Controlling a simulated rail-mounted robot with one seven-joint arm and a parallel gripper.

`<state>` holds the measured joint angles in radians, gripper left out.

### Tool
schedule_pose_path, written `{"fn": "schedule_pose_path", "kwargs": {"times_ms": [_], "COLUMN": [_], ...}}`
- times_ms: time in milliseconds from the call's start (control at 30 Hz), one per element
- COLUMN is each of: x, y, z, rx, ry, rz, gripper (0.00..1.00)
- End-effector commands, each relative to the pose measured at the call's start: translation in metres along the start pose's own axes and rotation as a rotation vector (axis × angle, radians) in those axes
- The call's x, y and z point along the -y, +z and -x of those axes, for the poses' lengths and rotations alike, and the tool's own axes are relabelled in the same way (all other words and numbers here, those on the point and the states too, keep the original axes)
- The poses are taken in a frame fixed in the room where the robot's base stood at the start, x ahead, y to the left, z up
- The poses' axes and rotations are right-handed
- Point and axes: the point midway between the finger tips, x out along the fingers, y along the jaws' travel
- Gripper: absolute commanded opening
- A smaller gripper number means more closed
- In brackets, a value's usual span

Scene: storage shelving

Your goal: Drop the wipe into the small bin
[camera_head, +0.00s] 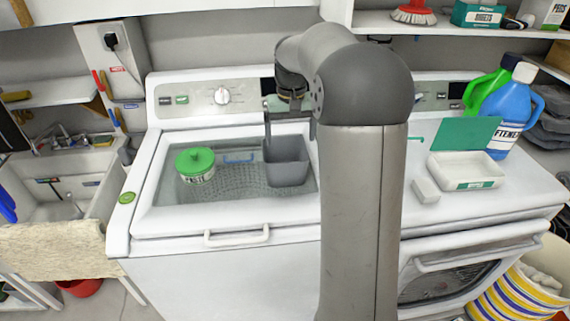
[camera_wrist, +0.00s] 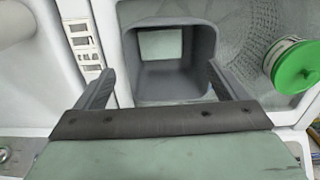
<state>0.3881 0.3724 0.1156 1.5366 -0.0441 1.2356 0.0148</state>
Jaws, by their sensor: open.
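The small grey bin (camera_head: 287,172) stands on the glass lid of the left washing machine, and its open mouth (camera_wrist: 143,90) faces the wrist camera. A pale, flat square that looks like the wipe (camera_wrist: 163,43) lies inside at the bottom in the wrist view; the head view does not show it. My gripper (camera_head: 290,144) is over the bin, pointing down. Its two fingers (camera_wrist: 158,72) are spread apart near the rim on either side, with nothing between them. I cannot tell whether they touch the rim.
A green-lidded tub (camera_head: 196,165) stands left of the bin on the washer lid. On the right machine are a white box (camera_head: 466,170) with a raised green lid, a small white block (camera_head: 426,190), and blue (camera_head: 510,110) and green bottles. A sink (camera_head: 65,185) is at left.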

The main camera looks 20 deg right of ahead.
Motion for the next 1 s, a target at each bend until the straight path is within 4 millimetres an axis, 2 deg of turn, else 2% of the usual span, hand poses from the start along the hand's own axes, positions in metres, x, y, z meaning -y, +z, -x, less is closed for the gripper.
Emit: {"fn": "schedule_pose_path", "kwargs": {"times_ms": [300,500,700,1000], "x": [0.000,0.000,0.000,0.000], "y": [-0.001,0.000,0.000,0.000], "z": [0.080,0.120,0.141,0.144], "rx": [-0.006,-0.003,-0.001,0.000], "ry": [0.001,0.000,0.000,0.000], "rz": [0.001,0.001,0.000,0.000], "gripper": [0.93,0.93,0.93,0.93]}}
